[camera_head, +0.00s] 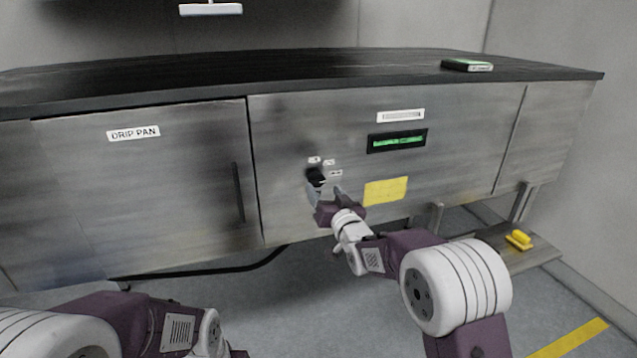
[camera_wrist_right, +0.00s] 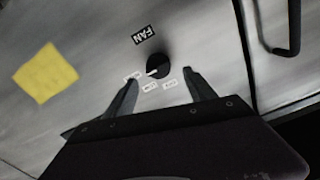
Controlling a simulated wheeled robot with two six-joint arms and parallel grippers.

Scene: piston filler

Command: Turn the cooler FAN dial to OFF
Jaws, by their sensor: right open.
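The black FAN dial (camera_head: 316,176) is on the front of the grey metal cabinet, and it also shows in the right wrist view (camera_wrist_right: 158,64) under a black FAN label (camera_wrist_right: 144,34). A white pointer mark on the dial faces the small white position labels (camera_wrist_right: 150,86), whose words are too small to read. My right gripper (camera_head: 325,190) is at the dial. In the wrist view its open fingers (camera_wrist_right: 160,80) lie on either side just short of the dial, with nothing between them. My left arm shows at the bottom left; its fingers are out of frame.
A green-lit display (camera_head: 397,141) and a yellow note (camera_head: 386,191) are right of the dial. The DRIP PAN door (camera_head: 150,190) with its dark vertical handle (camera_head: 238,193) is left. A small box (camera_head: 467,65) lies on the dark countertop. A yellow object (camera_head: 519,240) sits on a low shelf.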

